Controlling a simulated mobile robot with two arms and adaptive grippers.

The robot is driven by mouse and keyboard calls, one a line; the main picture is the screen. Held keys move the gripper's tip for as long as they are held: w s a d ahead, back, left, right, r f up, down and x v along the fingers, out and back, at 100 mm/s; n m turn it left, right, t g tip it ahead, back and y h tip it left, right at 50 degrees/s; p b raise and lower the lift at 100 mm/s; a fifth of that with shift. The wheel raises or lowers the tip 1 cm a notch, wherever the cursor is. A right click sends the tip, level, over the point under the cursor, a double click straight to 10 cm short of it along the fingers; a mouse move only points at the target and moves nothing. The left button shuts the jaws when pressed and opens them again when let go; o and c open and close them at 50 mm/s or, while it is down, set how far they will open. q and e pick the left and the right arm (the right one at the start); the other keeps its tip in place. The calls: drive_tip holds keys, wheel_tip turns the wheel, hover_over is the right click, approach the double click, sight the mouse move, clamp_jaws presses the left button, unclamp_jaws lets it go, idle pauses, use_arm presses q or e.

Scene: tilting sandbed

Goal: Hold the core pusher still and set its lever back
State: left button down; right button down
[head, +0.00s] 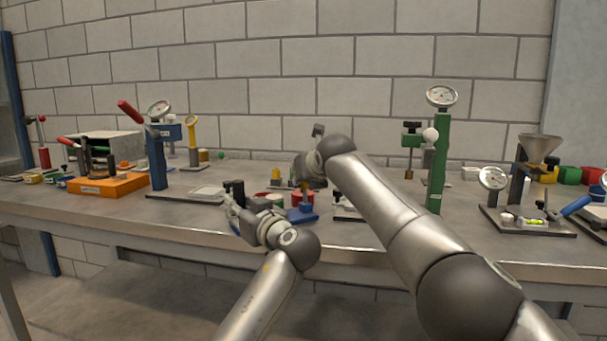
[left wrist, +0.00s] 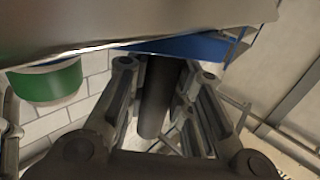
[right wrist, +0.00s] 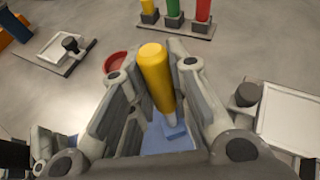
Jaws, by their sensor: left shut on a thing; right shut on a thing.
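The core pusher appears to be the small blue-based piece (head: 301,215) near the table's front edge in the head view, largely behind my grippers. In the right wrist view, its lever has a yellow handle (right wrist: 155,66) and a pale rod above a blue base (right wrist: 167,139). My right gripper (right wrist: 150,100) is shut on this lever; it also shows in the head view (head: 308,172). My left gripper (head: 236,197) is left of the base. In the left wrist view, its fingers (left wrist: 160,115) are shut on a dark cylinder (left wrist: 156,98), close to a blue part (left wrist: 185,47).
A red dish (right wrist: 116,61) lies close beside my right gripper. A blue lever press (head: 157,155) and an orange block (head: 108,186) stand to the left. A green gauge stand (head: 438,160) and a funnel stand (head: 538,150) stand to the right. The table front edge (head: 400,256) is close.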

use_arm(q)
drive_tip(key=shift+a+f, duration=0.15)
drive_tip(key=shift+a, duration=0.05)
use_arm(e)
drive_tip(key=shift+d, duration=0.1)
drive_tip(key=c, duration=1.3)
unclamp_jaws()
use_arm(q)
drive_tip(key=shift+d, duration=0.1)
use_arm(e)
drive_tip(key=shift+s+r, duration=0.1)
drive_tip(key=shift+s+r, duration=0.25)
drive_tip(key=shift+s+d+r, duration=0.1)
drive_tip(key=shift+s+d, duration=0.15)
drive_tip(key=shift+s, duration=0.5)
drive_tip(key=shift+v, duration=4.8)
drive_tip(key=shift+d, duration=0.1)
